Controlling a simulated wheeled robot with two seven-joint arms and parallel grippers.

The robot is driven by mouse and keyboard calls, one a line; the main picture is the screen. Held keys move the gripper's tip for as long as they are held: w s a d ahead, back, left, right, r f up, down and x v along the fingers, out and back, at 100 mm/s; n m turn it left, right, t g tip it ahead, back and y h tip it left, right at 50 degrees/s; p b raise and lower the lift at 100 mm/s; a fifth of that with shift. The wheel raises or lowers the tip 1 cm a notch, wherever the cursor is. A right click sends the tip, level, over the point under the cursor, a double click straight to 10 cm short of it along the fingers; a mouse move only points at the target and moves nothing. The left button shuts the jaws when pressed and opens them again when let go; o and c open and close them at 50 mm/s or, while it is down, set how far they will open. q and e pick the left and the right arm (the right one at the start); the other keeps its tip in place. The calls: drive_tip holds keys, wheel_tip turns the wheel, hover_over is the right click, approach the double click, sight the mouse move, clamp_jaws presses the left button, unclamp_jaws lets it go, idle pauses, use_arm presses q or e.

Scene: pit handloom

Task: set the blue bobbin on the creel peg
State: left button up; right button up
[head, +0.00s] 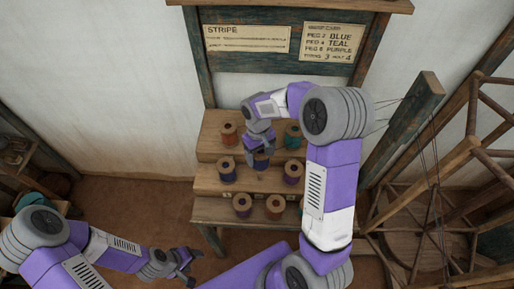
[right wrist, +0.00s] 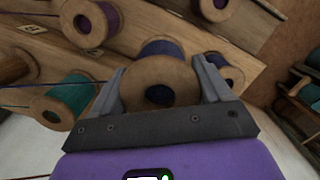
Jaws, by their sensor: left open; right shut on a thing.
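A blue bobbin (right wrist: 160,80) with wooden flanges sits between the two fingers of my right gripper (right wrist: 165,85) in the right wrist view. In the head view my right gripper (head: 261,146) is shut on this blue bobbin (head: 261,160), at the middle of the stepped wooden creel (head: 215,147). The peg under the bobbin is hidden, and I cannot tell whether the bobbin touches the creel. My left gripper (head: 187,267) is open and empty at the lower left, away from the creel.
Other bobbins stand close around: teal (head: 293,136), orange (head: 229,134), dark blue (head: 227,170) and purple (head: 293,171). A front row stands below. Cards reading STRIPE (head: 247,39) and peg colours (head: 332,42) hang behind. A wooden reel frame (head: 430,210) stands at right.

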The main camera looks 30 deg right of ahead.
drive_tip(key=shift+w+f+b, duration=0.1)
drive_tip(key=shift+f+b, duration=3.55)
drive_tip(key=shift+f, duration=1.45)
drive_tip(key=o, duration=1.1)
drive_tip(key=shift+c, duration=0.2)
drive_tip(key=shift+r, duration=0.1)
drive_tip(key=shift+r+p, duration=2.7)
drive_tip(key=shift+r, duration=0.75)
